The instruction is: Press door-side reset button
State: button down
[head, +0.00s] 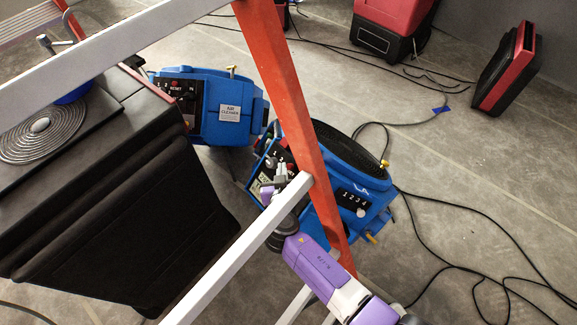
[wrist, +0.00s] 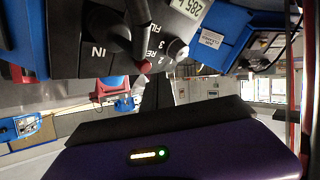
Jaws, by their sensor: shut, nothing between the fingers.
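Two blue air machines stand on the floor in the head view, the left one (head: 212,112) marked "AIR CLEANER" and the nearer one (head: 372,200) marked "LA". The left machine has a dark panel with a small red reset button (head: 176,84). My gripper (head: 268,187) is shut and empty at the dark panel of the nearer machine, partly behind a grey rail. In the wrist view, a dark panel (wrist: 66,62) with upside-down lettering fills the top, with a red button (wrist: 144,66) at its lower edge. I cannot tell whether my fingers touch it.
An orange ladder leg (head: 285,95) and grey rails (head: 240,250) cross close to my arm. A black cabinet (head: 120,220) stands at left. Black cables (head: 450,265) lie on the floor at right. A red and black unit (head: 505,68) stands at the back right.

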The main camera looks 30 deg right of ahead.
jog(key=shift+d+f+b, duration=0.3)
jog(key=shift+b, duration=0.3)
jog(key=shift+w+d+f+b, duration=0.15)
jog(key=shift+d+f+b, duration=0.25)
jog(key=shift+b, duration=0.1)
dwell(0.7)
jog(key=shift+r, duration=0.1)
jog(key=shift+a+r, duration=0.6)
jog(key=shift+a, duration=0.1)
jog(key=shift+r, duration=0.1)
jog(key=shift+s+a+r+p, duration=0.3)
jog(key=shift+a+r+p, duration=0.1)
jog(key=shift+a+r, duration=0.5)
jog(key=shift+s+a+r+p, duration=0.25)
jog(key=shift+a+r+p, duration=0.15)
jog(key=shift+a+r, duration=0.45)
jog(key=shift+f, duration=0.15)
